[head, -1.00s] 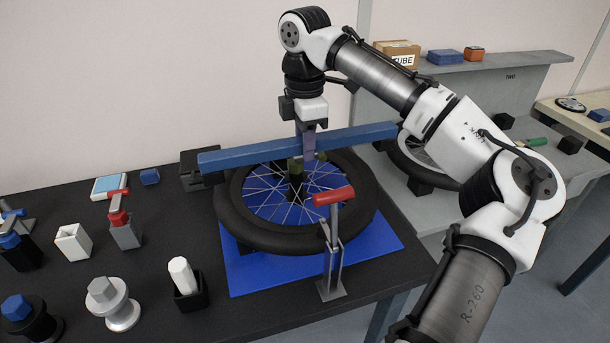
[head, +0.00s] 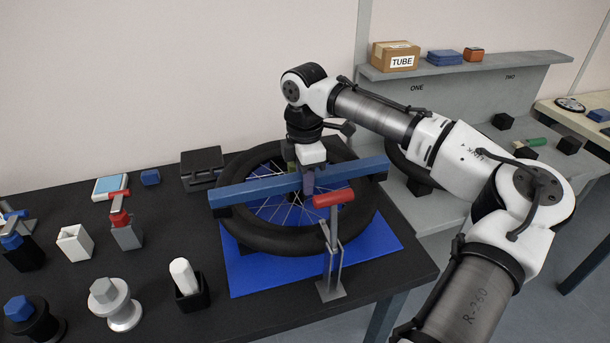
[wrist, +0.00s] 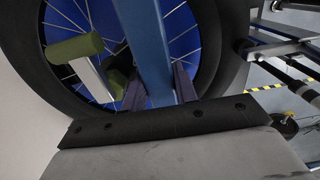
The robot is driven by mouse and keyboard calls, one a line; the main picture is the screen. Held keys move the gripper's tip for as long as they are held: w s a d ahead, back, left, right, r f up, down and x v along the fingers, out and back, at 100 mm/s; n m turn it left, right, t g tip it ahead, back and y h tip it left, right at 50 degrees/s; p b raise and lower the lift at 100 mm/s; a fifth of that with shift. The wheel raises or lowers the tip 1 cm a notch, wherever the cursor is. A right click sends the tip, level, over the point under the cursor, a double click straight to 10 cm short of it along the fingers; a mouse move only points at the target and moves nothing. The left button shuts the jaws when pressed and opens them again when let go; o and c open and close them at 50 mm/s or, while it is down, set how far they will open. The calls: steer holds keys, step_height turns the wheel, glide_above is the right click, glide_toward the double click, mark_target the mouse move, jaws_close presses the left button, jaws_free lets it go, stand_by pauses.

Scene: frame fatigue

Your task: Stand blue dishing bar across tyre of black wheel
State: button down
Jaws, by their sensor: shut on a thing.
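The blue dishing bar (head: 250,190) lies across the black wheel (head: 262,238) from left to right in the head view, its dark end feet at or just above the tyre; I cannot tell whether they touch. My gripper (head: 308,182) is shut on the bar near its middle, pointing down over the hub. In the wrist view the bar (wrist: 146,45) runs between the two fingers (wrist: 158,88), with spokes and the tyre (wrist: 208,40) behind it. The hub is mostly hidden by the bar and gripper.
A red-handled clamp (head: 333,197) stands at the wheel's front edge, close to the bar. The wheel is over a blue mat (head: 380,240). A black box (head: 201,169) sits behind left. Several holders and tools stand on the left of the table.

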steer(key=shift+f, duration=0.4)
steer(key=c, duration=1.1)
jaws_free()
step_height(320, 180, up, 13)
steer(key=shift+r+b, duration=0.1)
steer(key=shift+b, duration=0.35)
steer(key=shift+d, duration=0.1)
